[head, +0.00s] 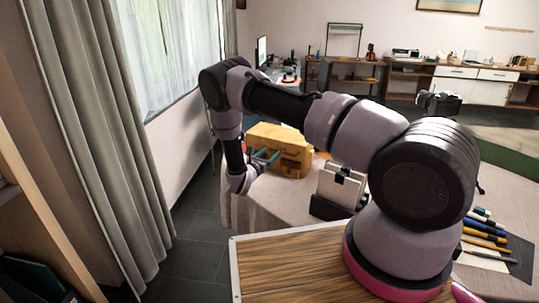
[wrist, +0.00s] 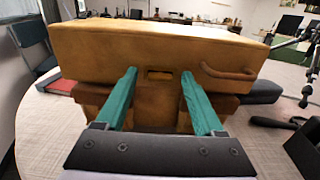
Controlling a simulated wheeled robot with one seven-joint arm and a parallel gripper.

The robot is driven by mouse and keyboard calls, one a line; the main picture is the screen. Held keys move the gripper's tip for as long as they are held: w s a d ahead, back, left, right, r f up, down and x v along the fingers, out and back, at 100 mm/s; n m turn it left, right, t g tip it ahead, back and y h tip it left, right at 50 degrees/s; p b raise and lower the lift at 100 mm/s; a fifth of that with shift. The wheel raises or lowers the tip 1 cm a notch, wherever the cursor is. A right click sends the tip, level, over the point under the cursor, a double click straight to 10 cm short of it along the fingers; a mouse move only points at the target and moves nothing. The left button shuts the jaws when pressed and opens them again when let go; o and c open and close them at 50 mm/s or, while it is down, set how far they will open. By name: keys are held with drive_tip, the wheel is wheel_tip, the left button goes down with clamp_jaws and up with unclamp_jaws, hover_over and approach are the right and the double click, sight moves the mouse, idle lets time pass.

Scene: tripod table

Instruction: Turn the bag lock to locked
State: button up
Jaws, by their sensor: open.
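The tan leather bag (head: 290,150) stands on the round table in the head view, its front partly behind my gripper (head: 266,155). In the wrist view the bag (wrist: 150,45) fills the upper middle. A small rectangular lock plate (wrist: 160,75) shows at the centre of its front, just below the lid edge. I cannot tell the lock's state. My gripper (wrist: 159,78) is open and empty, with its two teal fingers pointing at the bag's front, one on each side of the lock plate. I cannot tell whether the fingertips touch the bag.
A curved brown handle (wrist: 228,75) is right of the lock plate. The pale table (head: 260,202) carries a dark holder with white items (head: 340,187) to the right and several pens (head: 485,230). A curtain (head: 100,130) hangs left. Bare table lies in front of the bag.

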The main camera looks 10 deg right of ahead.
clamp_jaws()
drive_tip(key=shift+m, duration=0.4)
drive_tip(key=m, duration=0.2)
drive_tip(key=shift+m, duration=0.4)
drive_tip(key=m, duration=0.5)
drive_tip(key=shift+s+d+m, duration=0.1)
drive_tip(key=shift+m, duration=0.2)
drive_tip(key=m, duration=0.4)
drive_tip(key=shift+f, duration=0.1)
drive_tip(key=shift+f+m, duration=0.1)
drive_tip(key=shift+m, duration=2.4)
